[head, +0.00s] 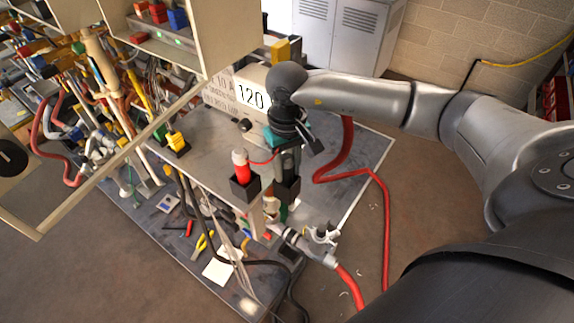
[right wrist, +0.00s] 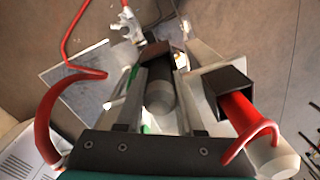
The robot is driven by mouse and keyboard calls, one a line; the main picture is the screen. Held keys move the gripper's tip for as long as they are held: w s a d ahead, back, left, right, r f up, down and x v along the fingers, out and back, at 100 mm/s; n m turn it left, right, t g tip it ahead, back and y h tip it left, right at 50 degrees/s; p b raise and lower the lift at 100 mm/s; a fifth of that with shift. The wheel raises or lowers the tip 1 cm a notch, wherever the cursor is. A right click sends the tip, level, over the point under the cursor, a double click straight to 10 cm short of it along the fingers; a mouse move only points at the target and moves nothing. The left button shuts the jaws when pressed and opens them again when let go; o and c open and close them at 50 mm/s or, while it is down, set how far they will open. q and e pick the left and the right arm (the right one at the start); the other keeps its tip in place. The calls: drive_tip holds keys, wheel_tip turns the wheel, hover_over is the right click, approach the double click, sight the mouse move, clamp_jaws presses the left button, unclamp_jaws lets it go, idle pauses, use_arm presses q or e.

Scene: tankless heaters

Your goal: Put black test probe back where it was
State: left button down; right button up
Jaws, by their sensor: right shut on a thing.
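The black test probe (right wrist: 160,95) is a dark cylinder with a greyish end, between the fingers of my right gripper (head: 287,163) in the right wrist view. My right gripper is shut on it and points down over a square black holder (head: 287,189). In the head view the gripper hides most of the probe. The holder also shows beyond the probe in the right wrist view (right wrist: 154,50). I cannot tell how far the probe is inside it. The red test probe (head: 240,164) stands upright in the neighbouring black holder (head: 245,187). My left gripper is not in view.
A grey bench top (head: 212,145) carries a box marked 120 (head: 250,90) just behind the gripper. A red cable (head: 385,215) runs along the right. An open heater cover (head: 215,35) and pipes crowd the left. Tools lie on the lower board (head: 175,225).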

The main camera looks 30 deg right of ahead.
drive_tip(key=o, duration=1.1)
drive_tip(key=shift+c, duration=0.2)
wheel_tip(320, 180, up, 12)
drive_tip(key=shift+r+b, duration=0.1)
drive_tip(key=shift+b, duration=0.45)
